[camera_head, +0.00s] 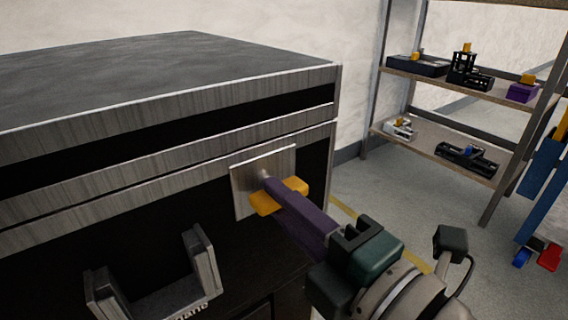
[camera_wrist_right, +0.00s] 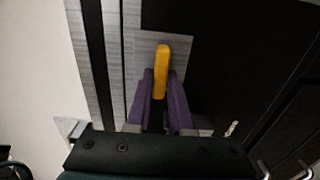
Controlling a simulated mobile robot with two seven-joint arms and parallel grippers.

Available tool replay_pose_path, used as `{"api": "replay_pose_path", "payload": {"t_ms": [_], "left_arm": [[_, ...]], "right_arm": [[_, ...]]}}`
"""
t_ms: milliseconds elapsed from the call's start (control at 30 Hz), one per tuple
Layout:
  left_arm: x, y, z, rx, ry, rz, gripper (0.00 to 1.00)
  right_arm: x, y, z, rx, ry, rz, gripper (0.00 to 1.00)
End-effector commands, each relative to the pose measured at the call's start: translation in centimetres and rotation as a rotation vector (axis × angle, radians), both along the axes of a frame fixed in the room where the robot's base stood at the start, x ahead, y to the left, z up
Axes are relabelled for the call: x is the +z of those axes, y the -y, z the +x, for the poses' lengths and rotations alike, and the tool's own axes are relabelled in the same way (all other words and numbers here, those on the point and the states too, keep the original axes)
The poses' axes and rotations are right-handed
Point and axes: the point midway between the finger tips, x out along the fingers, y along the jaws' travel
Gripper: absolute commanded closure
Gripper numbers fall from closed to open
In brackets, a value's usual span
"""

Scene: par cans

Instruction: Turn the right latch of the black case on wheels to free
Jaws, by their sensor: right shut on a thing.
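The black case (camera_head: 60,245) with grey metal edges fills the left of the head view, its lid down. Its right latch (camera_head: 264,203) is a yellow wing on a square metal plate near the front's right corner; the wing lies roughly level, its right end slightly higher in the picture. My right gripper (camera_head: 279,190) reaches in from the lower right, its purple fingers shut on the latch and hiding its middle. In the right wrist view, the yellow latch (camera_wrist_right: 161,68) stands between the two purple fingers (camera_wrist_right: 161,90). My left gripper is not in view.
A grey metal handle (camera_head: 203,262) sticks out of the case's front, left of the latch. Metal shelves (camera_head: 450,82) with several small devices stand at the back right. Blue and red things (camera_head: 545,180) are at the right edge. Open floor lies between case and shelves.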

Motion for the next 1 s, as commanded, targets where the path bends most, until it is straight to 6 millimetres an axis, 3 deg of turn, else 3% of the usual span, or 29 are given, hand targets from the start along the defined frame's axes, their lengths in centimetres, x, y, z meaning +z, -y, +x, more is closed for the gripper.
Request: {"api": "replay_pose_path", "payload": {"t_ms": [267, 300, 533, 833, 1000], "left_arm": [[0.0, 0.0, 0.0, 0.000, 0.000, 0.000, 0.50], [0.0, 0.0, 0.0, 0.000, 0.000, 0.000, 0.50], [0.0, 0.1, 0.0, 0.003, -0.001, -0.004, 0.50], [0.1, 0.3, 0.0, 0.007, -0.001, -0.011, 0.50], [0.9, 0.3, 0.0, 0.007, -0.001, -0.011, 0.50]], "right_arm": [[0.0, 0.0, 0.0, 0.000, 0.003, -0.005, 1.00], [0.0, 0.0, 0.0, 0.000, 0.003, -0.005, 0.77], [0.0, 0.0, 0.0, 0.000, 0.002, -0.004, 0.51], [0.0, 0.2, -0.2, 0.000, 0.000, -0.002, 0.50], [0.1, 1.6, -2.2, 0.000, -0.002, -0.004, 0.50]]}}
